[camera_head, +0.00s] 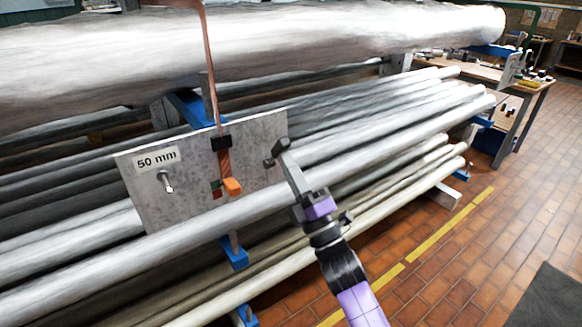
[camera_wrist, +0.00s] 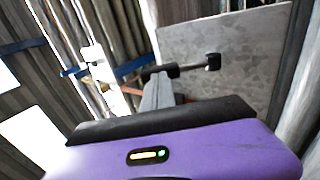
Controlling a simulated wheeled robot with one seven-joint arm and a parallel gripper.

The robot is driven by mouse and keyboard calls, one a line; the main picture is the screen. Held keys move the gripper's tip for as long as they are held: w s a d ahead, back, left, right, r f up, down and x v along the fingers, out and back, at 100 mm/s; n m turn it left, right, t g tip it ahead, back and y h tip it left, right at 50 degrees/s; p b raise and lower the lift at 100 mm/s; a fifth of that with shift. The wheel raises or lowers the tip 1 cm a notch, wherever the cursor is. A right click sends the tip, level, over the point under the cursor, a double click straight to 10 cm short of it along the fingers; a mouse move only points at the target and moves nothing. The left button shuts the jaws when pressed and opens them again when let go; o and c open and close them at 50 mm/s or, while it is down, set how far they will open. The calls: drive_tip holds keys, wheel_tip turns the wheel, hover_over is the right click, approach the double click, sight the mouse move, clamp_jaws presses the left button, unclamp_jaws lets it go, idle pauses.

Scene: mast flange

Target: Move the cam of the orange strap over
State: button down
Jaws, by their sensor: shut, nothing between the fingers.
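A grey metal plate (camera_head: 190,205) labelled "50 mm" stands tilted against the pipe rack. An orange-brown strap (camera_head: 211,75) comes down over the big upper pipe to a black buckle (camera_head: 221,143) on the plate. Below it sits a bright orange cam (camera_head: 232,186), with a small green and red piece at its left. My gripper (camera_head: 278,151) is shut and empty, right of the cam and apart from it, near the plate's right edge. In the wrist view the gripper's dark tips (camera_wrist: 182,70) show before the plate (camera_wrist: 225,35); the cam is not clear there.
A bolt-like peg (camera_head: 166,183) sticks out of the plate at the left. A thick pipe (camera_head: 300,40) crosses above, and long grey pipes (camera_head: 400,130) lie on blue rack arms (camera_head: 233,254). The brick floor (camera_head: 480,260) at right is mostly clear. A workbench (camera_head: 500,75) stands behind.

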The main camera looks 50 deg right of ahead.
sight(276, 137)
drive_tip(key=shift+r, duration=0.1)
drive_tip(key=shift+w+d+r, duration=0.1)
drive_tip(key=shift+w+r, duration=0.3)
drive_tip(key=shift+r, duration=0.2)
drive_tip(key=shift+w+d+r, duration=0.1)
drive_tip(key=shift+w+r, duration=0.25)
drive_tip(key=shift+r, duration=0.2)
drive_tip(key=shift+p+x, duration=0.55)
drive_tip(key=shift+x, duration=1.25)
drive_tip(key=b+v, duration=0.4)
drive_tip(key=v, duration=0.4)
drive_tip(key=shift+w+f, duration=0.1)
drive_tip(key=shift+w, duration=0.05)
